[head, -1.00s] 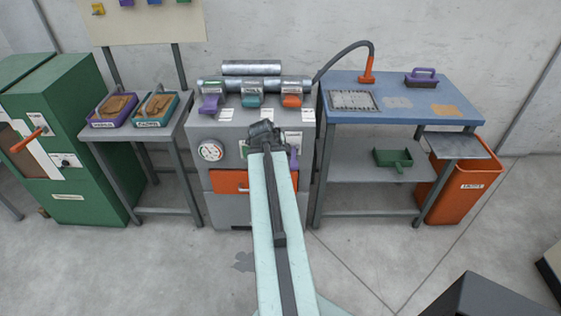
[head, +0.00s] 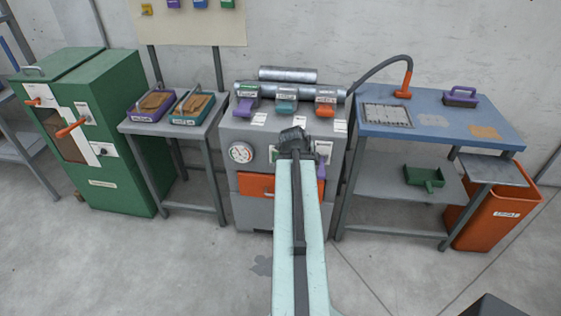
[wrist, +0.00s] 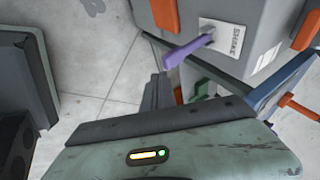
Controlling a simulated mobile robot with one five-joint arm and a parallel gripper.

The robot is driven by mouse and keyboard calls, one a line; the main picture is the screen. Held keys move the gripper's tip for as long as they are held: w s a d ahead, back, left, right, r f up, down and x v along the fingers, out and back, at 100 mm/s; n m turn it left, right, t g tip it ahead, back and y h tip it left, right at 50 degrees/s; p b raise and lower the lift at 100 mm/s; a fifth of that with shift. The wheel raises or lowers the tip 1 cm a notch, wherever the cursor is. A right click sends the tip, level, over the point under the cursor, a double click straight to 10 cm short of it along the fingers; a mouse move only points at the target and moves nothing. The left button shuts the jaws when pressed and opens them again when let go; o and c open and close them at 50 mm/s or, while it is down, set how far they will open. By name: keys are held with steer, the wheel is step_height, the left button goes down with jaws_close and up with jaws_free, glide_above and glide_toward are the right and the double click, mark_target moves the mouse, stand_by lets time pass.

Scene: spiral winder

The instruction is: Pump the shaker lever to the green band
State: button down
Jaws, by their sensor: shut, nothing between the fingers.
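The shaker lever (wrist: 188,50) is purple and sticks out from a white SHAKE label (wrist: 222,38) on the grey machine in the wrist view. In the head view the lever (head: 321,167) shows just right of my arm's end, partly hidden. My gripper's dark fingers (wrist: 154,95) are shut and empty in the wrist view, a little below the lever's free end in the picture and seemingly apart from it. In the head view my gripper (head: 293,140) is in front of the machine. A round white dial (head: 240,152) is on the machine's front; no green band can be made out.
An orange panel (head: 256,186) is low on the machine. Purple, teal and orange chutes (head: 286,103) line its top. A blue-topped bench (head: 440,120) stands on the right, a tray table (head: 170,127) and green cabinet (head: 95,150) on the left. The floor in front is clear.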

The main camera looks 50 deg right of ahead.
stand_by(0.4)
steer(key=w+a+f+n+t+y, duration=0.1)
steer(key=w+a+n+y, duration=0.1)
steer(key=w+a+n, duration=0.8)
steer(key=w+a+f+n+t+y, duration=0.1)
steer(key=w+a+n, duration=0.3)
steer(key=w+a, duration=0.65)
steer(key=a+n+y, duration=0.1)
steer(key=a+n, duration=0.7)
steer(key=a, duration=0.8)
steer(key=a+f+n+g+y, duration=0.1)
steer(key=a+n, duration=0.7)
steer(key=a, duration=0.8)
steer(key=shift+w+a+n+y, duration=0.3)
steer(key=shift+n+y, duration=0.1)
steer(key=shift+y, duration=0.1)
steer(key=shift+f, duration=0.1)
